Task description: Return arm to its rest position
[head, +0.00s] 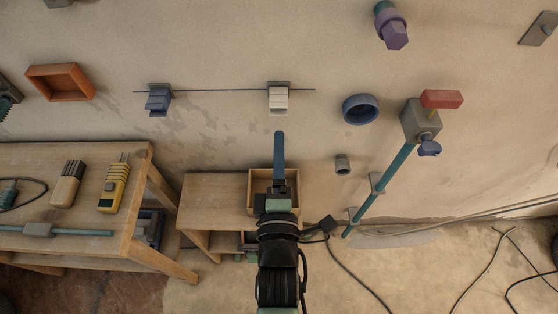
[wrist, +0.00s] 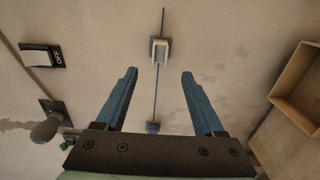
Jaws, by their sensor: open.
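My gripper (wrist: 158,98) is open and empty in the wrist view, with its two blue fingers apart and nothing between them. In the head view my gripper (head: 279,135) shows edge-on at the lower middle, pointing up toward the wall, with my dark arm below it. It overlaps an open wooden box (head: 260,180) on a small wooden cabinet. The wrist view shows a white clip (wrist: 160,51) on a thin rod beyond the fingertips.
A wooden table (head: 135,170) at left bears a yellow meter (head: 113,188) and a teal rod (head: 85,232). A teal pipe (head: 390,170) with a red-handled valve box (head: 420,121) is on the wall at right. Cables (head: 360,280) lie on the floor.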

